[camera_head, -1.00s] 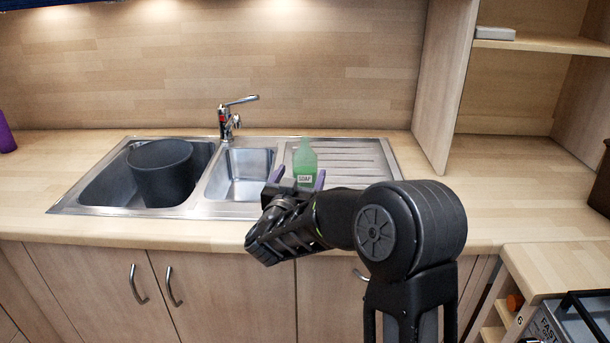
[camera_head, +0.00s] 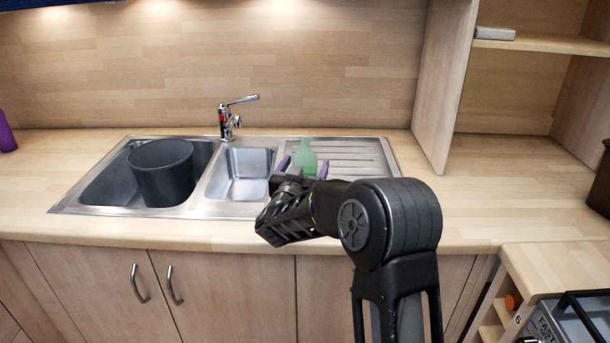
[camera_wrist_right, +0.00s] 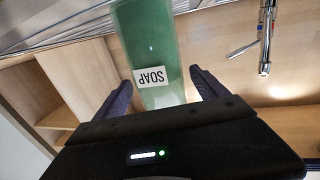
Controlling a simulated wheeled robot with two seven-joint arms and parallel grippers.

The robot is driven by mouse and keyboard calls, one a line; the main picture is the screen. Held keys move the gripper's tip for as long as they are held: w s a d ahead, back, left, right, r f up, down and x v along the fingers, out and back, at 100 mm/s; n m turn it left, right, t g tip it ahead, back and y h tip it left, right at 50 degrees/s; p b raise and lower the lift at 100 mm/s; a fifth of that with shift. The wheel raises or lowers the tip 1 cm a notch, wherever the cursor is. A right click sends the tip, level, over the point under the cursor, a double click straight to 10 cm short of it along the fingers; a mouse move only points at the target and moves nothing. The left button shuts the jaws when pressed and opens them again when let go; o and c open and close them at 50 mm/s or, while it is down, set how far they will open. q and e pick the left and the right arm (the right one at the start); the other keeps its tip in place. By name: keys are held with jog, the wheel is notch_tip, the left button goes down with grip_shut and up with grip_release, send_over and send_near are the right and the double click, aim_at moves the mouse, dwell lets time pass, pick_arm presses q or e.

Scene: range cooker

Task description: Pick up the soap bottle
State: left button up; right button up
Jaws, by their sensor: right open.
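The soap bottle (camera_head: 305,158) is translucent green and stands upright on the sink's ribbed drainboard (camera_head: 352,158). In the right wrist view the bottle (camera_wrist_right: 150,52), with its white SOAP label, appears between the two purple fingers. My right gripper (camera_head: 303,166) is open, with one finger on each side of the bottle's lower part in the head view. Gaps show between the bottle and the fingers in the right wrist view (camera_wrist_right: 164,90). The gripper hides the bottle's base in the head view. My left gripper is not in view.
A dark pot (camera_head: 162,172) stands in the left sink basin. The small basin (camera_head: 243,172) is empty, with a chrome tap (camera_head: 229,120) behind it. A wooden shelf unit (camera_head: 440,90) stands to the right. The counter (camera_head: 480,190) right of the sink is clear.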

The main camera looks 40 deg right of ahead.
aim_at(305, 138)
jog(key=shift+c, duration=0.2)
jog(key=c, duration=1.6)
jog(key=shift+r, duration=0.15)
notch_tip(305, 138, up, 10)
jog(key=shift+f+p, duration=0.1)
jog(key=shift+p, duration=0.25)
